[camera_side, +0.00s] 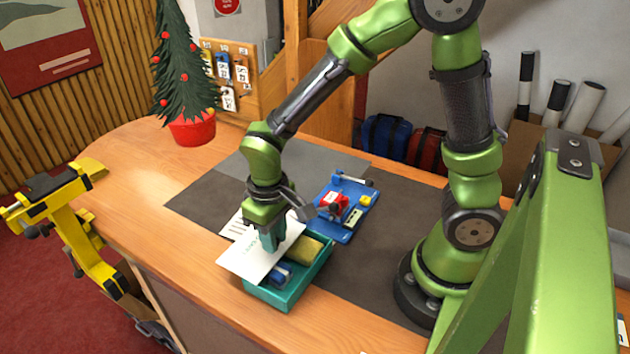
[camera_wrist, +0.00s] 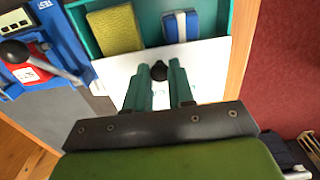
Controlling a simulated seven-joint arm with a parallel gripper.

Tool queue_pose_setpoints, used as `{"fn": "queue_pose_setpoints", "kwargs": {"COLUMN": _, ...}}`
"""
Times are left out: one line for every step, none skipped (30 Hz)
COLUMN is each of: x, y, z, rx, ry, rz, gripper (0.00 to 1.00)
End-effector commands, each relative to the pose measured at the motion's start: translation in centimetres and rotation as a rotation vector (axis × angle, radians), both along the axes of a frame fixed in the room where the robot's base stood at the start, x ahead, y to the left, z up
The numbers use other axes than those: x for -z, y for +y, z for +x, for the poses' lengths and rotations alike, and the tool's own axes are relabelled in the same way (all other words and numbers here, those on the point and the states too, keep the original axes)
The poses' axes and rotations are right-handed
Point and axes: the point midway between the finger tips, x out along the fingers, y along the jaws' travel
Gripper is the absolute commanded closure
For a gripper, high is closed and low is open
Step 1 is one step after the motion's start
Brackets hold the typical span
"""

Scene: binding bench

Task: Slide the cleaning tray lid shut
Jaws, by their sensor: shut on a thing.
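The teal cleaning tray (camera_side: 287,302) stands near the bench's front edge, partly open. Its flat white lid (camera_side: 242,264) covers one end and sticks out to the left. In the open part lie a yellow-green sponge (camera_side: 307,249) and a blue-and-white block (camera_side: 279,275). The wrist view shows the sponge (camera_wrist: 118,29) and the block (camera_wrist: 181,25) beyond the edge of the lid (camera_wrist: 205,60). My gripper (camera_side: 268,243) points down over the lid. In the wrist view its teal fingers (camera_wrist: 160,73) are shut on the lid's black knob (camera_wrist: 159,70), which is partly hidden.
A blue fixture (camera_side: 352,222) with a red part stands close behind the tray. A printed white sheet (camera_side: 234,227) lies on the dark mat beside the lid. A small tree in a red pot (camera_side: 193,128) stands at the back left.

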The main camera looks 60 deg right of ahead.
Motion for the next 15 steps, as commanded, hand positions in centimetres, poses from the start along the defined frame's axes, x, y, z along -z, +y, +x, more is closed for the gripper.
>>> {"fn": "queue_pose_setpoints", "kwargs": {"x": -0.1, "y": 0.1, "z": -0.3, "rx": 0.0, "ry": -0.001, "rz": 0.001, "gripper": 0.92}}
{"fn": "queue_pose_setpoints", "kwargs": {"x": -0.1, "y": 0.0, "z": -0.4, "rx": 0.0, "ry": -0.001, "rz": 0.001, "gripper": 0.92}}
{"fn": "queue_pose_setpoints", "kwargs": {"x": -0.1, "y": 0.0, "z": -0.6, "rx": 0.0, "ry": 0.0, "rz": 0.001, "gripper": 0.92}}
{"fn": "queue_pose_setpoints", "kwargs": {"x": -0.1, "y": 0.0, "z": -0.8, "rx": 0.0, "ry": 0.0, "rz": 0.001, "gripper": 0.92}}
{"fn": "queue_pose_setpoints", "kwargs": {"x": 0.0, "y": 0.0, "z": -0.9, "rx": 0.0, "ry": -0.001, "rz": 0.001, "gripper": 0.92}}
{"fn": "queue_pose_setpoints", "kwargs": {"x": -0.1, "y": 0.0, "z": -1.1, "rx": 0.0, "ry": 0.0, "rz": 0.001, "gripper": 0.92}}
{"fn": "queue_pose_setpoints", "kwargs": {"x": 0.0, "y": 0.0, "z": -1.3, "rx": 0.0, "ry": 0.0, "rz": 0.001, "gripper": 0.92}}
{"fn": "queue_pose_setpoints", "kwargs": {"x": 0.0, "y": 0.0, "z": -1.4, "rx": 0.0, "ry": 0.0, "rz": 0.001, "gripper": 0.92}}
{"fn": "queue_pose_setpoints", "kwargs": {"x": -0.1, "y": 0.1, "z": -1.6, "rx": 0.0, "ry": -0.001, "rz": 0.001, "gripper": 0.92}}
{"fn": "queue_pose_setpoints", "kwargs": {"x": -0.1, "y": 0.1, "z": -1.8, "rx": 0.0, "ry": -0.001, "rz": 0.001, "gripper": 0.92}}
{"fn": "queue_pose_setpoints", "kwargs": {"x": -0.1, "y": 0.1, "z": -1.9, "rx": 0.0, "ry": -0.002, "rz": 0.002, "gripper": 0.92}}
{"fn": "queue_pose_setpoints", "kwargs": {"x": -0.1, "y": 0.1, "z": -2.1, "rx": 0.0, "ry": -0.002, "rz": 0.001, "gripper": 0.92}}
{"fn": "queue_pose_setpoints", "kwargs": {"x": -0.1, "y": 0.1, "z": -2.3, "rx": 0.0, "ry": -0.001, "rz": 0.001, "gripper": 0.92}}
{"fn": "queue_pose_setpoints", "kwargs": {"x": -0.1, "y": 0.1, "z": -2.4, "rx": 0.0, "ry": -0.001, "rz": 0.001, "gripper": 0.92}}
{"fn": "queue_pose_setpoints", "kwargs": {"x": -0.1, "y": 0.1, "z": -2.6, "rx": 0.0, "ry": -0.001, "rz": 0.001, "gripper": 0.92}}
